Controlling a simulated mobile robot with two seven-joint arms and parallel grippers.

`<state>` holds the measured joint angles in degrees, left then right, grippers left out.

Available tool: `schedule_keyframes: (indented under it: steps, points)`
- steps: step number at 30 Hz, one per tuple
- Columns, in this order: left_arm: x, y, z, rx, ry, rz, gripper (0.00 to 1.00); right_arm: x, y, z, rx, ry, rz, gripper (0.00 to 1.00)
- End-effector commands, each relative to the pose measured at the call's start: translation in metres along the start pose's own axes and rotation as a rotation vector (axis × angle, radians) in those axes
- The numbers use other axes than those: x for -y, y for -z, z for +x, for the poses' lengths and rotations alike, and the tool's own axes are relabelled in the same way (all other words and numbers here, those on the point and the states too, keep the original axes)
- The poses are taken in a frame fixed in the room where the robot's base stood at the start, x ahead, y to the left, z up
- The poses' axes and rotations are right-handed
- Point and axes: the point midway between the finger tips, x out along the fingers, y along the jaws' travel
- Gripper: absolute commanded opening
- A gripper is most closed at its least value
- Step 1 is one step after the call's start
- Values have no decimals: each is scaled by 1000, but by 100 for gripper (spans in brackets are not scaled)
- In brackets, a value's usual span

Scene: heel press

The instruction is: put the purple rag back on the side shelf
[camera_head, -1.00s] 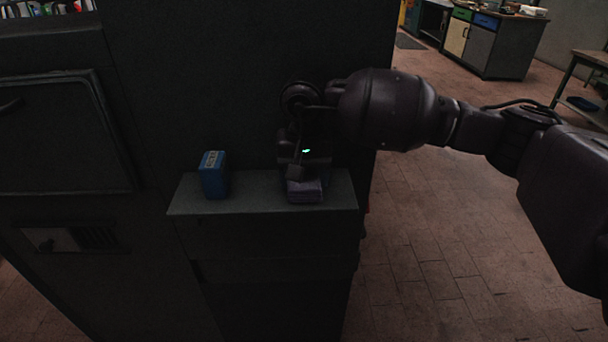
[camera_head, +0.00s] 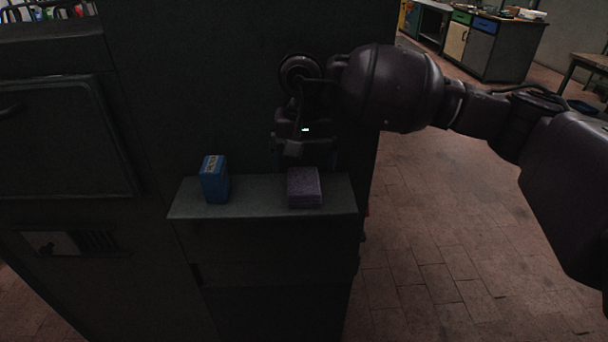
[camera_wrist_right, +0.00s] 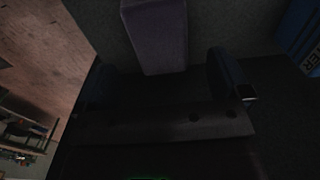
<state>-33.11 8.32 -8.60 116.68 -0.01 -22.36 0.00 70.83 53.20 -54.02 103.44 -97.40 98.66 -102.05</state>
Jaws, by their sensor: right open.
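The purple rag (camera_head: 304,187), a folded block, lies on the right part of the side shelf (camera_head: 256,196). My right gripper (camera_head: 304,160) is above and behind the rag, open and apart from it. In the right wrist view, the rag (camera_wrist_right: 156,34) shows beyond the open fingers of the right gripper (camera_wrist_right: 165,85), with nothing held between them. My left gripper is in neither view.
A blue box (camera_head: 214,180) stands on the left part of the same shelf; its edge shows in the right wrist view (camera_wrist_right: 302,38). A tall dark cabinet wall rises behind the shelf. Open tiled floor (camera_head: 450,220) lies to the right.

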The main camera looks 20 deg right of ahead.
Motion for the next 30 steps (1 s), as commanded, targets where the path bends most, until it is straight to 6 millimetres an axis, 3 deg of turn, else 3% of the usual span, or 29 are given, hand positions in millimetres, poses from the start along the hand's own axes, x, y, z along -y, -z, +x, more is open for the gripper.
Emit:
schedule_keyframes:
  steps: [6, 12, 30]
  points:
    - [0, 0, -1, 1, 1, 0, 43, 0, 0, -42, -3, 0, 0, 95]
    - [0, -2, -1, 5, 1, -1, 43, 0, 0, -64, -1, -1, 0, 95]
    - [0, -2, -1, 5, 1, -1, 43, 0, 0, -71, 1, -1, 0, 95]
